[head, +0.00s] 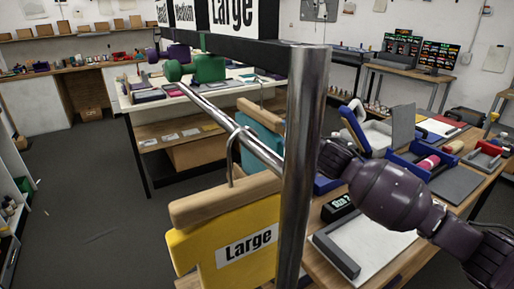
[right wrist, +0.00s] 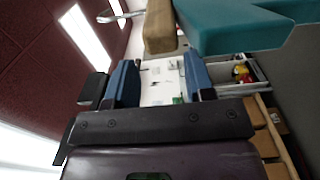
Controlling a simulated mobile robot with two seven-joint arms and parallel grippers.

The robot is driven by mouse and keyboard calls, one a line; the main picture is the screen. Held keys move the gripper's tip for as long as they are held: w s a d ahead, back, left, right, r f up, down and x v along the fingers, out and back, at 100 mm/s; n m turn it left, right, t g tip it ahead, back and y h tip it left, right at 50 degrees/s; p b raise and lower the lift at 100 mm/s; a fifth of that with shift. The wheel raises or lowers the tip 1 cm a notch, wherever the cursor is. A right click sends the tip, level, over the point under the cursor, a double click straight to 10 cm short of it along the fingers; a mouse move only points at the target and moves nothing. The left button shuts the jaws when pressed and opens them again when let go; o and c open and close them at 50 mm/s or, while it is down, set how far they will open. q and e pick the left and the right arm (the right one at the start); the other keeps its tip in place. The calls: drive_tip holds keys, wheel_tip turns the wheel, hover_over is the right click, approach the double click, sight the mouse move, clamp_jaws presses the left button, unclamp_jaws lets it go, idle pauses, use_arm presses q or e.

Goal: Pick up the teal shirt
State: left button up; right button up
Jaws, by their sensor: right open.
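The teal shirt (head: 262,146) hangs from a wooden hanger on the metal rail in the head view, behind a yellow shirt (head: 225,235) labelled "Large". The yellow shirt and the upright post hide part of it. In the right wrist view, the teal shirt (right wrist: 240,28) and the end of its wooden hanger (right wrist: 159,28) are just past the fingertips. My right gripper (right wrist: 160,72) is open, with the hanger end ahead of the gap and nothing visible held between its blue fingers. In the head view my right arm comes from the right, and the post hides its fingers. My left gripper is out of view.
The thick metal post (head: 303,150) stands close beside my right wrist. A wooden workbench (head: 470,195) with trays and boxes lies under and behind my right arm. A white table (head: 235,88) stands behind the rail. The grey floor (head: 85,190) at left is clear.

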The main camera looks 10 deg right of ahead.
sight(279, 127)
drive_tip(key=shift+p+x, duration=0.55)
drive_tip(key=shift+x, duration=1.8)
clamp_jaws()
